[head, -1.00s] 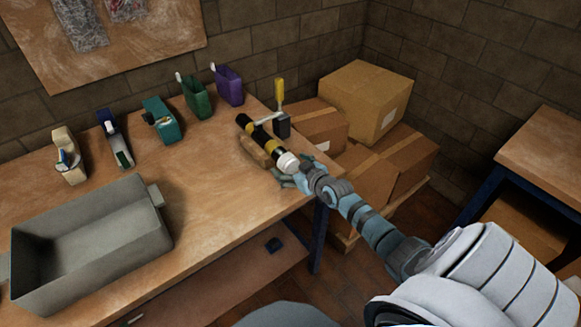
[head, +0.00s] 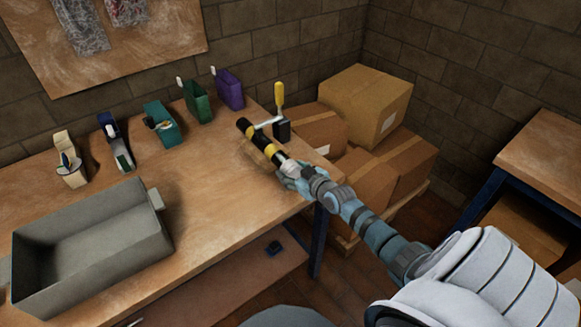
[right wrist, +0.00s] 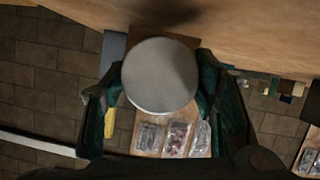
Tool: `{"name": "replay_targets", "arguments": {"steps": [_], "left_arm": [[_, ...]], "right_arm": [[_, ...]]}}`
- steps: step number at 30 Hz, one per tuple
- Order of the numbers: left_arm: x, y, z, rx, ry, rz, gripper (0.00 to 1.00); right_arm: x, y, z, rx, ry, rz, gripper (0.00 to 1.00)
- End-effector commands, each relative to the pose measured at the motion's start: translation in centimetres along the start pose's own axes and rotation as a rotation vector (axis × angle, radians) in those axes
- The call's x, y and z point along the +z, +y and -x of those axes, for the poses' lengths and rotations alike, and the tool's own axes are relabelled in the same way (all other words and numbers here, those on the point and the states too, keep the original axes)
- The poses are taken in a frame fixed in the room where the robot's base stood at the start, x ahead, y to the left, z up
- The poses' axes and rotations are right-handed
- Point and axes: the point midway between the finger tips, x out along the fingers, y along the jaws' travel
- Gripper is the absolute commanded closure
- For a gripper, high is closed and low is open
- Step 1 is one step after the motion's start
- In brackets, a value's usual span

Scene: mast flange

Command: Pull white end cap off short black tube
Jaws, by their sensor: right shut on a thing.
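The short black tube (head: 252,134) with yellow bands lies slanted over the right end of the workbench, beside a clamp with a yellow handle (head: 280,95). The white end cap (head: 289,166) is at the tube's near end, partly hidden by my fingers; I see no clear gap between cap and tube. My right gripper (head: 287,172) is shut on the cap. In the right wrist view the cap's round, pale face (right wrist: 160,77) sits between the two dark green fingers and hides the tube. My left gripper is not in view.
The workbench (head: 220,190) has a grey bin (head: 95,255) at the front left. Several holders, including a green one (head: 197,103) and a purple one (head: 230,90), line its back. Cardboard boxes (head: 365,105) are stacked beyond its right end. The bench middle is clear.

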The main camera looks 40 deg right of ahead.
Motion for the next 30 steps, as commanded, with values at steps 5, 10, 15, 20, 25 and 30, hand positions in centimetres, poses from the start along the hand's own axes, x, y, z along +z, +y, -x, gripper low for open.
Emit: {"name": "replay_targets", "arguments": {"steps": [5,10,15,20,25,30], "left_arm": [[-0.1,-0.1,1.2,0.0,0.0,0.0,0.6],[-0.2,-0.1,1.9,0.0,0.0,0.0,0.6],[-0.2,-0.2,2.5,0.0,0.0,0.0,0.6],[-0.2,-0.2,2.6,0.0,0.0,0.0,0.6],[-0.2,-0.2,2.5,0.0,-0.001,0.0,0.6],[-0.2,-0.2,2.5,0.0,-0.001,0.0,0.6]], "right_arm": [[0.4,0.0,1.4,-0.002,-0.004,0.0,0.73],[0.9,0.0,2.5,-0.001,-0.003,0.0,0.73],[1.3,0.0,3.6,-0.001,-0.002,0.0,0.73],[1.5,0.0,3.8,-0.001,-0.002,-0.001,0.73],[1.6,0.0,3.8,-0.001,-0.001,0.0,0.73],[1.6,0.0,3.8,-0.001,-0.001,0.0,0.73]]}}
